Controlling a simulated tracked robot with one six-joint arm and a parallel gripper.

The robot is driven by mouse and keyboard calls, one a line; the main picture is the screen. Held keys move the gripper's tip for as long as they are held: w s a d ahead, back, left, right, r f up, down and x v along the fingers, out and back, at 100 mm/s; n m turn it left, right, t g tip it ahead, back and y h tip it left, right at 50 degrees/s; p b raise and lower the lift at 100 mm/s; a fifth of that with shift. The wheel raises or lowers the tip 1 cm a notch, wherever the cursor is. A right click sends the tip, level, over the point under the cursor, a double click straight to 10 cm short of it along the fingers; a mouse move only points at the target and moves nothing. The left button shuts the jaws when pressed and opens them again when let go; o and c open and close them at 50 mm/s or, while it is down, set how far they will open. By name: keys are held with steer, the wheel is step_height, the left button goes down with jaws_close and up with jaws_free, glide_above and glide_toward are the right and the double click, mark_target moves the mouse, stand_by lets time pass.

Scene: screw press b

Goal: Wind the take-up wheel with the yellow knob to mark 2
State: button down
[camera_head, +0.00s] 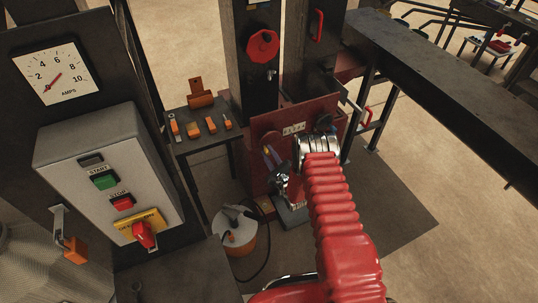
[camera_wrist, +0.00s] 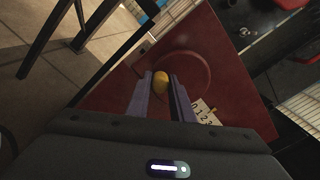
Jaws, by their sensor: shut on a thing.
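The yellow knob (camera_wrist: 161,82) sits between the two fingers of my gripper (camera_wrist: 161,88) in the wrist view, and the fingers are shut on it. The take-up wheel (camera_wrist: 207,70) shows as a dark red disc or ring behind the knob on a red panel (camera_wrist: 225,50). A pale scale plate (camera_wrist: 206,110) with numbers 1, 2 and 3 readable lies right of the fingers, partly hidden by my gripper. In the head view my gripper (camera_head: 272,157) reaches the red panel (camera_head: 300,112) below its white number plate (camera_head: 293,129). My arm hides much of the wheel there.
A grey control box (camera_head: 105,170) with start and stop buttons stands at left, under an amps dial (camera_head: 56,74). A small table (camera_head: 205,141) holds orange tools. A red handwheel (camera_head: 263,46) is above the panel. A bucket (camera_head: 235,230) stands on the floor. A dark beam (camera_head: 440,90) runs at right.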

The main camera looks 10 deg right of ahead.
steer(key=shift+s+f, duration=0.1)
stand_by(0.3)
steer(key=c, duration=1.6)
jaws_free()
steer(key=shift+o, duration=0.2)
steer(key=v, duration=1.3)
steer(key=shift+s, duration=0.3)
steer(key=shift+d, duration=0.1)
